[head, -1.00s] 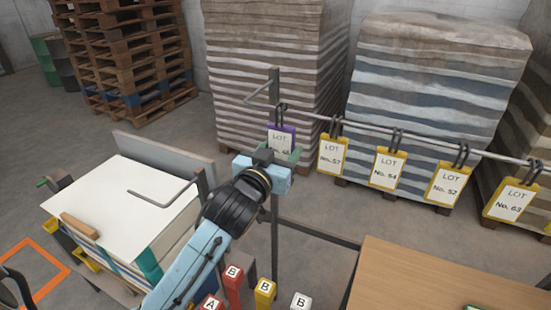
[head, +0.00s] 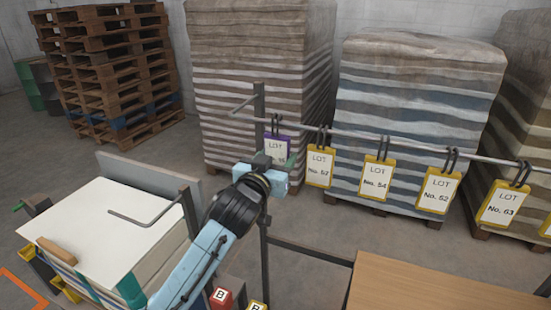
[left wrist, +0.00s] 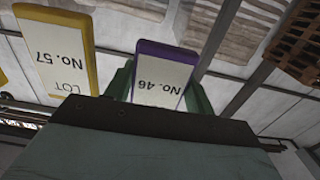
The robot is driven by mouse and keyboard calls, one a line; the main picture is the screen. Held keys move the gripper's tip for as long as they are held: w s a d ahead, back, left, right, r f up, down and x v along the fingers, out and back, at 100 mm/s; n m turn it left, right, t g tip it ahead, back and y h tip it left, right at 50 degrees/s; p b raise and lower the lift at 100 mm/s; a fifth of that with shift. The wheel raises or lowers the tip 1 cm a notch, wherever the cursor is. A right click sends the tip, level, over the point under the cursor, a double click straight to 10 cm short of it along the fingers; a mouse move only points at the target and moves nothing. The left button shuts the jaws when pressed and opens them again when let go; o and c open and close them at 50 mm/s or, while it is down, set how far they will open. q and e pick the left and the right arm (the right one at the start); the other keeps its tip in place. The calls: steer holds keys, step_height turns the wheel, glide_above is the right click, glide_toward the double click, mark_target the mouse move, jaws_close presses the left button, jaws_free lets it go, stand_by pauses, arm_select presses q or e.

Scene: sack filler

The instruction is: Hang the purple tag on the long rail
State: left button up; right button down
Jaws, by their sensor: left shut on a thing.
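The purple tag (head: 277,147) hangs below its two dark hooks, close to the left end of the long rail (head: 402,140). Its hooks overlap the rail in the head view; I cannot tell whether they rest on it. My left gripper (head: 277,162) is shut on the tag's lower part and hides some of its face. In the left wrist view the tag (left wrist: 165,72) sits between the green fingers, its label reading No. 46 upside down. My right gripper is in neither view.
Yellow tag No. 57 (head: 319,166) hangs close to the right of the purple tag, and more yellow tags (head: 376,178) follow. A dark post (head: 259,112) stands left. A shorter bent rod (head: 150,222) is over the white stack. A wooden table (head: 440,290) is front right.

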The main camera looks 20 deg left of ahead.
arm_select(q)
steer(key=shift+f, duration=0.2)
steer(key=o, duration=0.9)
steer(key=shift+o, duration=0.2)
